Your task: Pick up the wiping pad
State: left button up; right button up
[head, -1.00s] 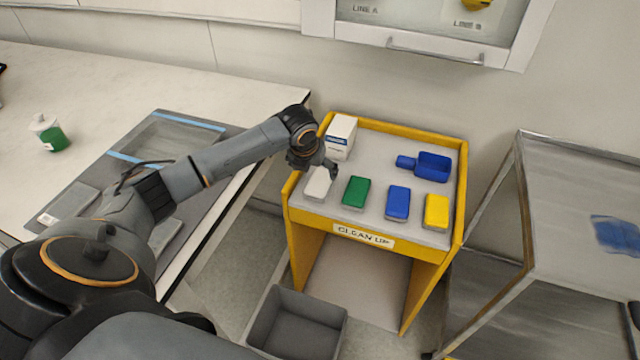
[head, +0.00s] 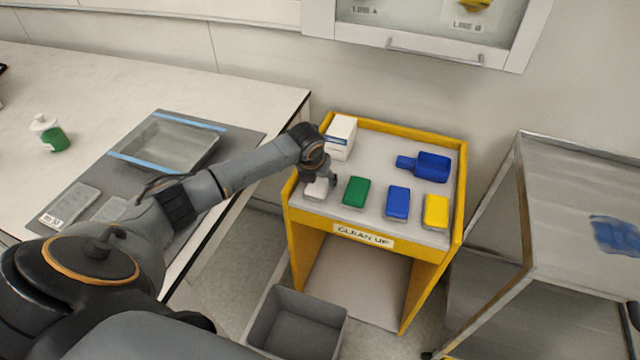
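Several pads lie in a row on the yellow clean-up cart (head: 385,238): a white pad (head: 316,189), a green pad (head: 356,191), a blue pad (head: 397,203) and a yellow pad (head: 436,211). The task does not say which of them is meant. My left gripper (head: 325,183) points down at the white pad, at the left end of the row. It covers the pad's upper part. The fingers are small and partly hidden by the wrist, so I cannot tell whether they are open or closed on it. My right gripper is not in view.
A white box (head: 341,138) stands just behind my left gripper. A blue scoop (head: 425,166) lies at the cart's back right. A grey bin (head: 297,322) stands on the floor in front. A metal trolley (head: 570,200) with a blue patch is at right.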

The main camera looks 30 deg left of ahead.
aim_at(318, 182)
pick_arm(q)
jog(key=shift+c, duration=0.7)
jog(key=shift+r, duration=0.5)
notch_tip(318, 182, up, 2)
jog(key=shift+a+r+b, duration=0.15)
jog(key=shift+r+b, duration=0.1)
jog(key=shift+b, duration=0.05)
jog(key=s+a+r+b, duration=0.1)
jog(key=s+a+r, duration=0.5)
jog(key=s+r, duration=0.3)
jog(key=shift+s+r, duration=0.25)
jog(key=shift+s, duration=1.55)
